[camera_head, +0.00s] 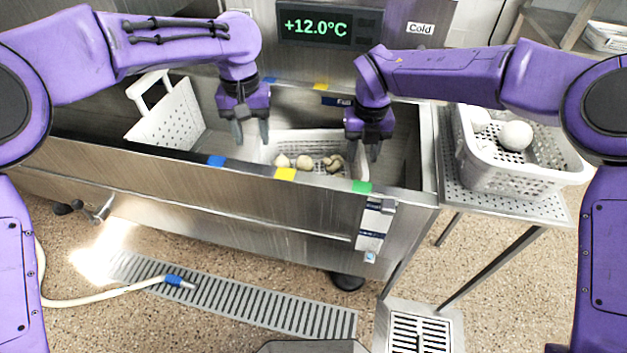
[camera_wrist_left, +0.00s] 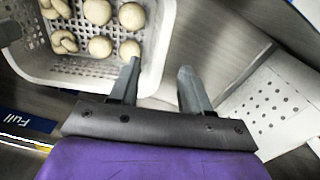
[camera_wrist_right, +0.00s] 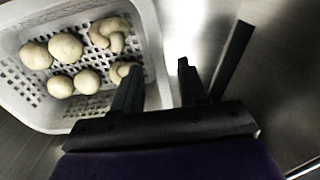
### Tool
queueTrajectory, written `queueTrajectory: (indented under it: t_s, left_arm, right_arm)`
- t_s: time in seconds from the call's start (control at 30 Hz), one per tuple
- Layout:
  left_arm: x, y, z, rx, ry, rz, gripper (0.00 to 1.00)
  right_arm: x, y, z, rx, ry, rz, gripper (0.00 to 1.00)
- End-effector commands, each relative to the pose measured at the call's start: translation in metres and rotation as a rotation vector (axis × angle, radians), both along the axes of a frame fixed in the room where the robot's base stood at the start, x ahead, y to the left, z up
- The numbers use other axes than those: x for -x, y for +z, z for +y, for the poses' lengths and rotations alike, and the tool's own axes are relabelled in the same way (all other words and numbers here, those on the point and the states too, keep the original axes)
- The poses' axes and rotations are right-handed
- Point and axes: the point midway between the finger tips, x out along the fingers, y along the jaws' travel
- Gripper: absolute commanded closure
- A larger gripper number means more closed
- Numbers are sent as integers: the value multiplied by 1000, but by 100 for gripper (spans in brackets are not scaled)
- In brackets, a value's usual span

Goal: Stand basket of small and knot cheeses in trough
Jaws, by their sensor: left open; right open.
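The white perforated basket (camera_head: 312,135) of small round and knot cheeses (camera_head: 305,162) is inside the steel trough (camera_head: 225,167), seemingly level; the front wall hides its base. My left gripper (camera_head: 250,132) is open at the basket's left end. In the left wrist view its fingers (camera_wrist_left: 158,82) appear either side of the basket's end wall (camera_wrist_left: 158,45). My right gripper (camera_head: 362,148) is open at the right end. In the right wrist view its fingers (camera_wrist_right: 157,82) also appear either side of the end wall (camera_wrist_right: 152,40). Contact cannot be told.
A basket (camera_head: 530,174) with large round cheeses stands on a perforated side stand (camera_head: 450,170) at right. Blue, yellow and green marks line the trough rim. A hose (camera_head: 110,292) lies on the floor.

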Motion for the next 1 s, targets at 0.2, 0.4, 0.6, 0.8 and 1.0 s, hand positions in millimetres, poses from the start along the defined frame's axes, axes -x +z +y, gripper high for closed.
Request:
queueTrajectory:
  t_s: [0.2,0.4,0.6,0.8,1.0]
  left_arm:
    - [0,39,-1,0,-1,-1,53]
    - [0,47,-1,1,0,1,53]
    - [0,46,-1,1,0,1,53]
    - [0,46,-1,1,0,1,53]
    - [0,46,-1,1,0,1,53]
  right_arm:
    - [0,0,0,0,0,0,58]
    - [-1,14,0,0,-1,-3,58]
    - [-1,64,0,-2,-2,-5,58]
    - [-1,106,-1,0,-2,-3,58]
    - [0,120,-1,0,-1,0,58]
